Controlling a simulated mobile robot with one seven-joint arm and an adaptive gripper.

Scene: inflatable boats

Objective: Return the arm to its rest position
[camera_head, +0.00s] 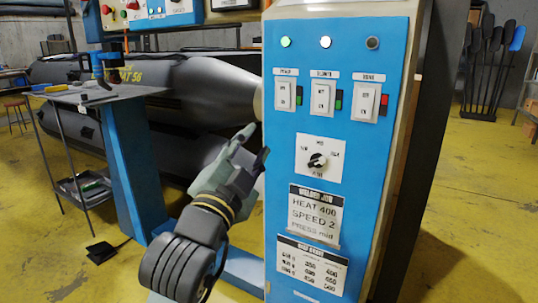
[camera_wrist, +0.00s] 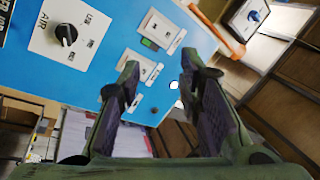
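My gripper (camera_head: 250,150) is raised just left of the blue control panel (camera_head: 277,190) in the head view. In the wrist view, my gripper (camera_wrist: 165,85) has its two fingers apart with nothing between them. The panel also shows in the wrist view (camera_wrist: 110,20), upper left and beyond the fingers. My arm comes up from the bottom of the head view, bent at the wrist. No contact with the panel can be made out.
The panel has three rocker switches (camera_head: 323,97), a black knob (camera_head: 317,160) and printed cards (camera_head: 316,214). A grey inflatable boat (camera_head: 200,85) lies behind. A small table (camera_head: 95,95) stands left. Yellow floor (camera_head: 465,200) is open at right.

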